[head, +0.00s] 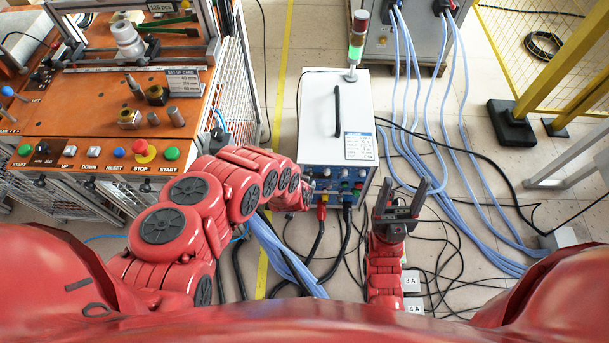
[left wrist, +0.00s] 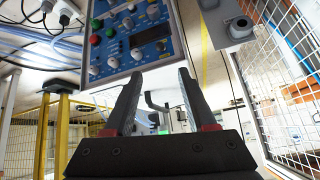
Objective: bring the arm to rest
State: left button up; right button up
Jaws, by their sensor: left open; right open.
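My left arm (head: 215,195) comes in from the left, and its far end is in front of the white power unit (head: 336,110). The arm hides its own gripper in the head view. In the left wrist view the left gripper (left wrist: 158,75) is open, with nothing between its two dark fingers. The unit's blue control panel (left wrist: 157,42) with knobs and buttons lies beyond the fingertips; I cannot tell the exact gap. My right gripper (head: 402,188) is open and empty, fingers pointing away from me, to the right of the unit's front.
An orange workbench (head: 75,118) with metal parts and a row of buttons stands at the left. Thick blue cables (head: 405,120) and black cables run over the floor at the right. A yellow-framed fence (head: 560,65) stands at the far right. A wire-mesh side (left wrist: 280,60) shows in the left wrist view.

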pick_arm(q)
jog(key=shift+s+r, duration=0.25)
jog(key=shift+r, duration=0.1)
dwell(0.4)
